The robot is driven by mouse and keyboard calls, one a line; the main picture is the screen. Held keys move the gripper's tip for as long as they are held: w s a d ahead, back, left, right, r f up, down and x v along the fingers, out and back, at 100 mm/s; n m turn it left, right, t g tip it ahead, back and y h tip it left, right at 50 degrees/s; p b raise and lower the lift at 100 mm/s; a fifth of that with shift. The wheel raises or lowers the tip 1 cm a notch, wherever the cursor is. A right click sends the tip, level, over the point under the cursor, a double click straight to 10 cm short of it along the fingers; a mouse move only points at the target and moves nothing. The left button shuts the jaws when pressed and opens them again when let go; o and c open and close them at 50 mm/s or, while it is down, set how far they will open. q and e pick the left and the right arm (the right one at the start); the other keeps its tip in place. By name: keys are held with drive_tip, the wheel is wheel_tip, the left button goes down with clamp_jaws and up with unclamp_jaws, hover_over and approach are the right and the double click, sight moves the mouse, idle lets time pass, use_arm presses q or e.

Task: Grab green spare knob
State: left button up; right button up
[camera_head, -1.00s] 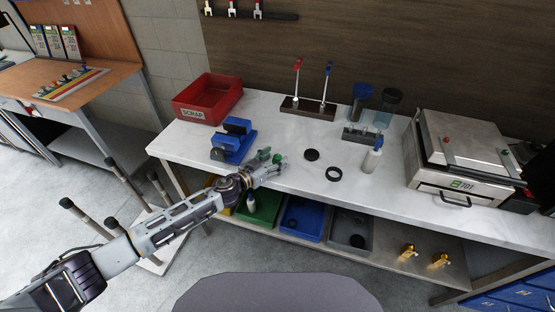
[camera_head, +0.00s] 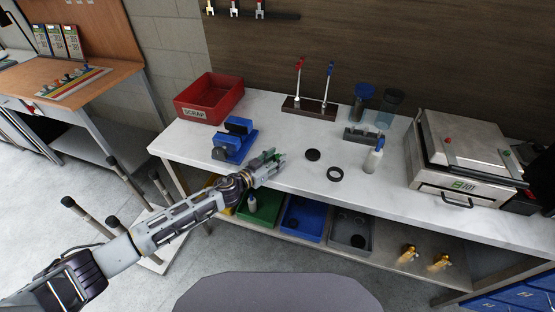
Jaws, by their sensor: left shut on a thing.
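My left gripper (camera_head: 273,163) is over the front part of the white marble-topped table, to the right of the blue clamp. It is shut on the green spare knob (camera_head: 269,154), of which only a small green part shows between and behind the fingers. Whether the knob touches the table top cannot be told. My right gripper is not in view.
A blue clamp (camera_head: 234,143) stands left of the gripper. A red scrap bin (camera_head: 209,99) is behind it. A black disc (camera_head: 313,155), a black ring (camera_head: 335,174) and a white bottle (camera_head: 373,160) are to the right. A metal press (camera_head: 465,160) stands at far right.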

use_arm(q)
drive_tip(key=shift+r, duration=0.15)
drive_tip(key=shift+r, duration=0.2)
drive_tip(key=shift+r+p, duration=0.35)
drive_tip(key=shift+r, duration=0.35)
wheel_tip(320, 180, up, 8)
drive_tip(key=p, duration=0.1)
